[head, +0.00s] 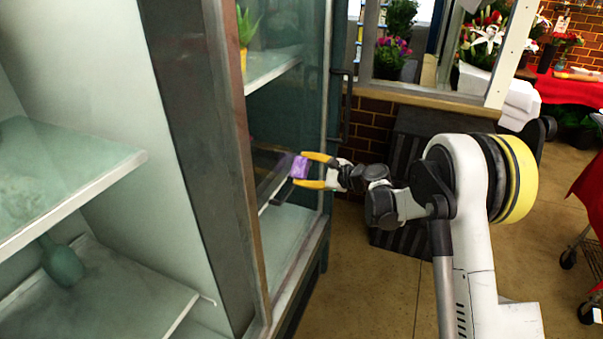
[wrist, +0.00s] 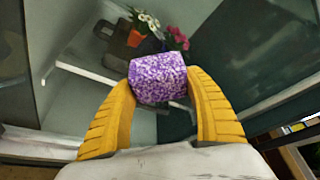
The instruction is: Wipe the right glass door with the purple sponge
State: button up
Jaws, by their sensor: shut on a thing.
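The purple speckled sponge (head: 299,167) is held between the two yellow fingers of my gripper (head: 303,170). In the wrist view the sponge (wrist: 158,78) sits across the fingertips, with its far face turned away from me. My gripper (wrist: 158,92) is shut on its sides. The right glass door (head: 285,110) of the cabinet is a tall pane in a metal frame, with a dark vertical handle (head: 343,105) at its right edge. The sponge is in front of the pane at about mid height. I cannot tell whether it touches the glass.
Shelves and a plant in an orange pot (head: 244,58) show through the glass. Potted flowers (wrist: 145,28) also show in the wrist view. A brick wall (head: 370,130) stands behind; a cart (head: 585,265) is at right.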

aim_at(301, 177)
jog(key=shift+w+d+b, duration=0.2)
jog(key=shift+w+d, duration=0.05)
jog(key=shift+w, duration=0.6)
jog(key=shift+w+d+b, duration=0.2)
jog(key=shift+w, duration=0.6)
jog(key=shift+s+a+b, duration=0.2)
jog(key=shift+s+a, duration=0.2)
jog(key=shift+s, duration=0.75)
jog(key=shift+s+a+b, duration=0.2)
jog(key=shift+s+a, duration=0.2)
jog(key=shift+s, duration=0.8)
jog(key=shift+s+a+b, duration=0.2)
jog(key=shift+s+a, duration=0.2)
jog(key=shift+s, duration=0.75)
jog(key=shift+d, duration=0.1)
jog(key=shift+s+d+b, duration=0.15)
jog(key=shift+s+d, duration=0.2)
jog(key=shift+d, duration=0.55)
jog(key=shift+s+d+b, duration=0.1)
jog(key=shift+s+d, duration=0.2)
jog(key=shift+d, duration=0.65)
jog(key=shift+s+d+b, duration=0.15)
jog(key=shift+s+d, duration=0.2)
jog(key=shift+d, duration=0.55)
jog(key=shift+d, duration=0.1)
jog(key=d, duration=0.1)
jog(key=s+d, duration=0.1)
jog(key=shift+d, duration=0.3)
